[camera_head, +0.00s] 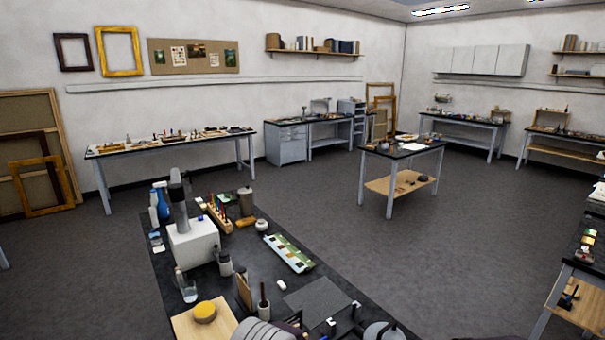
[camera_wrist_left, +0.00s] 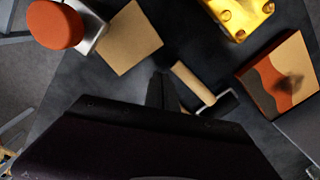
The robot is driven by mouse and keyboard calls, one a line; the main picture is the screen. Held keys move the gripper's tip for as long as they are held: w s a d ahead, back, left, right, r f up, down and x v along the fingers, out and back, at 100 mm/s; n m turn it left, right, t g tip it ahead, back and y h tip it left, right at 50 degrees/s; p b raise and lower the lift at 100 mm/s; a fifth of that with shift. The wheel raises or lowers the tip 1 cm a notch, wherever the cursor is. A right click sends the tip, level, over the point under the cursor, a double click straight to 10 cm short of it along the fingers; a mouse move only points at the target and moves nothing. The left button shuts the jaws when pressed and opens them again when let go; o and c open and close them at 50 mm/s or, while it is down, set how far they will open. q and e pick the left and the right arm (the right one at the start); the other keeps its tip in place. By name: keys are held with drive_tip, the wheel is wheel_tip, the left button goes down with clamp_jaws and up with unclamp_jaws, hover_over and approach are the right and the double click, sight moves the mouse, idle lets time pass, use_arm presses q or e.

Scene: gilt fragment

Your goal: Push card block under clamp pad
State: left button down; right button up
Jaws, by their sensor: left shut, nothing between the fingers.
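In the left wrist view, a flat tan square block (camera_wrist_left: 128,38), which looks like the card block, lies on the dark bench top. An orange-red round pad (camera_wrist_left: 55,25) on a pale metal part stands at the upper left, beside the block's left corner. It may be the clamp pad; I cannot tell its height above the bench. My left gripper (camera_wrist_left: 162,92) is shut and empty, its dark fingers pointing towards the block's near side. I see no contact between them. My right gripper is not in view.
A wooden-handled tool (camera_wrist_left: 192,82) lies close right of my fingers. A yellow metal piece (camera_wrist_left: 240,15) and a layered gilt-and-red panel (camera_wrist_left: 280,75) lie farther right. In the head view, bottles, jars and a colour chart (camera_head: 287,253) crowd the dark bench.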

use_arm(q)
drive_tip(key=shift+f+b, duration=1.25)
drive_tip(key=shift+f, duration=0.2)
drive_tip(key=shift+r, duration=0.15)
idle(0.4)
drive_tip(key=shift+s+d, duration=0.3)
drive_tip(key=shift+s, duration=0.1)
drive_tip(key=shift+s+d+p, duration=0.4)
drive_tip(key=shift+s+d, duration=0.2)
drive_tip(key=shift+s, duration=0.35)
drive_tip(key=shift+w+a, duration=0.15)
idle(0.4)
drive_tip(key=shift+r, duration=0.1)
